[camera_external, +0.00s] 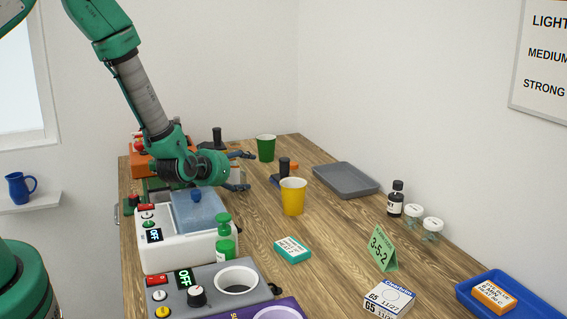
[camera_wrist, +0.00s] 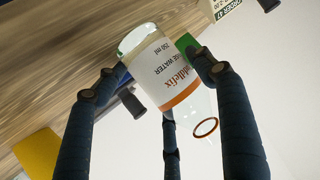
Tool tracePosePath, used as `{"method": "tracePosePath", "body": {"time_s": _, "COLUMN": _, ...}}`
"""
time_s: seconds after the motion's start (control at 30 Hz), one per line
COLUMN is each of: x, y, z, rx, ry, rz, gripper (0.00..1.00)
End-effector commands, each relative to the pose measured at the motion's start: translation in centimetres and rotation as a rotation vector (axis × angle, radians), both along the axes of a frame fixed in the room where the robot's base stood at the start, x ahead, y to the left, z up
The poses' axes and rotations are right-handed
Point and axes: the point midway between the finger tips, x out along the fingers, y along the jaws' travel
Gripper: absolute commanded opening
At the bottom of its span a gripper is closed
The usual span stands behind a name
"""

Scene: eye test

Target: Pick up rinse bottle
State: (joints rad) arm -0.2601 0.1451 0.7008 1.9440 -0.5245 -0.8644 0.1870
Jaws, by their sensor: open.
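The rinse bottle (camera_wrist: 172,75) is clear, with a white label reading "RINSE WATER" and an orange stripe. It fills the middle of the wrist view, tilted in the picture, between the dark fingers of my gripper (camera_wrist: 155,72). The fingers are spread, with one on each side of the bottle and another behind it. I cannot tell whether any finger touches it. In the external view, my gripper (camera_external: 241,171) is open, low over the far part of the wooden table.
A green cup (camera_external: 266,148), a yellow cup (camera_external: 293,197) and a dark-handled stamp (camera_external: 284,167) stand near my gripper. A grey tray (camera_external: 345,180) lies to the right.

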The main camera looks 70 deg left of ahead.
Motion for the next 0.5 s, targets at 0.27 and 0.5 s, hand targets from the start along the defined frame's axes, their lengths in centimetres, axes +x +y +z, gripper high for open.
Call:
{"method": "tracePosePath", "body": {"time_s": 0.27, "x": -0.02, "y": -0.03, "z": 0.00, "rx": 0.000, "ry": 0.000, "rz": 0.000, "gripper": 0.69}}
{"method": "tracePosePath", "body": {"time_s": 0.5, "x": -0.02, "y": -0.03, "z": 0.00, "rx": 0.000, "ry": 0.000, "rz": 0.000, "gripper": 0.43}}
